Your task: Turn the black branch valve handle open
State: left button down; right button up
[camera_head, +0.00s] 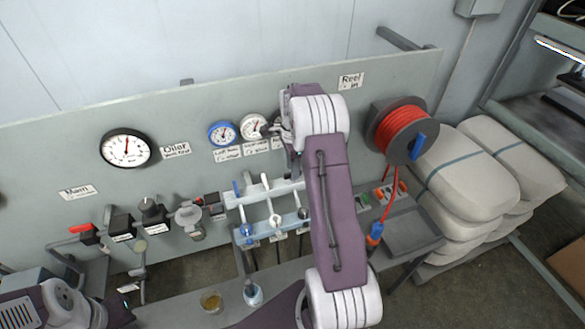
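A pale branch manifold (258,195) sits on the grey panel, with a blue-handled valve (237,187) at left and a white-handled one (265,181) in the middle. The right branch lies behind my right gripper and arm. I cannot clearly make out a black handle there. My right gripper (294,168) is a dark shape at the manifold's right end, partly hidden by its own wrist. I cannot tell whether it is open or touches a handle. My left gripper (118,313) shows only partly at the lower left, away from the manifold.
Gauges (127,148) sit above the valves. A red-handled valve (81,229) and black knob (152,208) are at left. A red hose reel (403,131) stands right of my arm, its hose hanging down. White sacks (468,178) are stacked at right.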

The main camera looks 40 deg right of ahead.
jog(key=shift+s+a+f, duration=0.1)
jog(key=shift+s+f, duration=0.1)
jog(key=shift+f, duration=0.45)
jog(key=shift+w, duration=0.1)
jog(key=shift+c, duration=0.6)
grip_shut()
